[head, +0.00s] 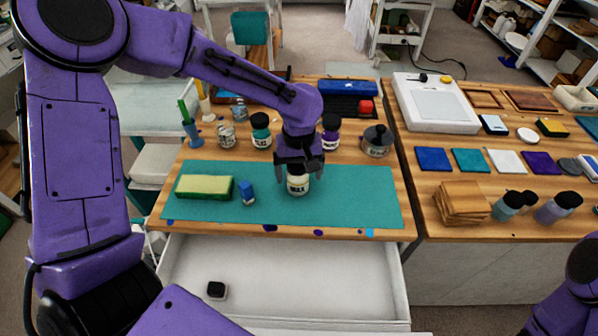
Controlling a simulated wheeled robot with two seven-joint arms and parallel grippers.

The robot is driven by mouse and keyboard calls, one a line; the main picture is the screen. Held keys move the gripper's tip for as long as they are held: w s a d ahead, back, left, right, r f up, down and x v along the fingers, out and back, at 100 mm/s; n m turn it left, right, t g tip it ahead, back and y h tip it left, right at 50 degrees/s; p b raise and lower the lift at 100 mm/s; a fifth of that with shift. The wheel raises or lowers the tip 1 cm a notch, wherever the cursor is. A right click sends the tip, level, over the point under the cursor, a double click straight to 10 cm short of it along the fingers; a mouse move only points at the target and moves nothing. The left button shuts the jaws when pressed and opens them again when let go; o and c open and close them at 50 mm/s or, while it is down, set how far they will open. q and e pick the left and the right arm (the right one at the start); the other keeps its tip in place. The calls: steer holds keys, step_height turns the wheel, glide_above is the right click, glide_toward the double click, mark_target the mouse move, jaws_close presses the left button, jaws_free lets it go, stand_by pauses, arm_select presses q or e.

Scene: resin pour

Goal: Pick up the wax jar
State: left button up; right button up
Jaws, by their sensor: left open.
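The wax jar (297,186) is a small cream jar with a dark "WAX" label. It stands upright on the teal mat (360,197), near its middle. My left gripper (299,172) points down from above, its fingers apart at the jar's top. The gripper hides the jar's lid, and I cannot tell whether the fingers touch it. Only a purple part of my right arm shows at the lower right; its gripper is out of view.
A yellow-green sponge (204,187) and a small blue bottle (247,193) are on the mat's left. Jars with dark lids, including a teal one (261,131) and a purple one (331,132), stand behind. An open drawer (300,275) extends below the front edge.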

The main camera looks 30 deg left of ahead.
arm_select(q)
steer(key=shift+w+f, duration=0.15)
steer(key=shift+f, duration=0.55)
steer(key=shift+a, duration=0.1)
steer(key=shift+s+r, duration=0.15)
steer(key=shift+s, duration=0.25)
steer(key=shift+c, duration=0.3)
steer(key=shift+w, duration=0.1)
steer(key=c, duration=1.2)
